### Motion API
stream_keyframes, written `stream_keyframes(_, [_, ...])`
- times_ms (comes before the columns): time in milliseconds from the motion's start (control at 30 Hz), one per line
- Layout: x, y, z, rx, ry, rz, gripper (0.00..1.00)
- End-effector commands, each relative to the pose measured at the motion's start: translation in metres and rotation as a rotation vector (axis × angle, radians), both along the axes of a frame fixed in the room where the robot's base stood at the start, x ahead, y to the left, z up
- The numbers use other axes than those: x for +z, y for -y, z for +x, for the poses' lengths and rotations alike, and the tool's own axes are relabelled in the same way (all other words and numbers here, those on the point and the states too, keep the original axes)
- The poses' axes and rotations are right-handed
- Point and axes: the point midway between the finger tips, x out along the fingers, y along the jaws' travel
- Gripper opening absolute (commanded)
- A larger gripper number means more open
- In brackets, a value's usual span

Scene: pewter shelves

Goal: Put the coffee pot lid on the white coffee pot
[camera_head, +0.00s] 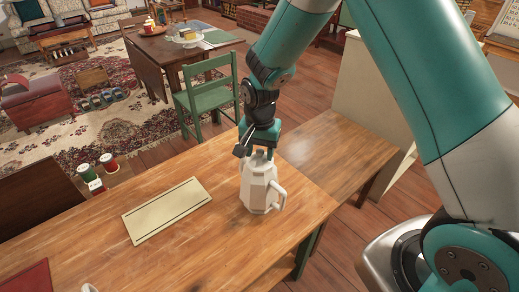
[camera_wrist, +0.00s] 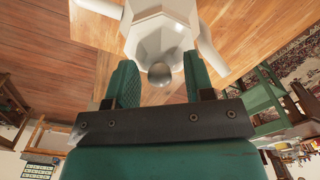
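The white coffee pot (camera_head: 255,191) stands upright near the right end of the wooden table, its handle toward the right. My gripper (camera_head: 260,150) is directly above it, pointing down. In the wrist view the faceted white lid (camera_wrist: 160,45) is over the pot's top, and its round grey knob (camera_wrist: 160,75) lies between my two fingers. Gaps show on both sides of the knob, so my gripper (camera_wrist: 160,84) is open and not holding it. The lid appears to rest on the pot; the seam is too small to check.
A cream rectangular board (camera_head: 166,211) lies left of the pot. Small red and green cans (camera_head: 97,177) are at the table's far edge. A dark red item (camera_head: 27,279) is at the near left corner. A green chair (camera_head: 207,96) stands behind the table. The table front is mostly clear.

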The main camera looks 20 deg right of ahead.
Motion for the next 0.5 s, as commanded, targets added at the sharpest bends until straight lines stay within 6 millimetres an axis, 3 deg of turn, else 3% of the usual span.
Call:
stream_keyframes(267, [0.015,0.000,0.001,0.000,0.004,0.001,0.48])
stream_keyframes(500, [0.066,0.000,0.001,0.000,0.008,0.002,0.48])
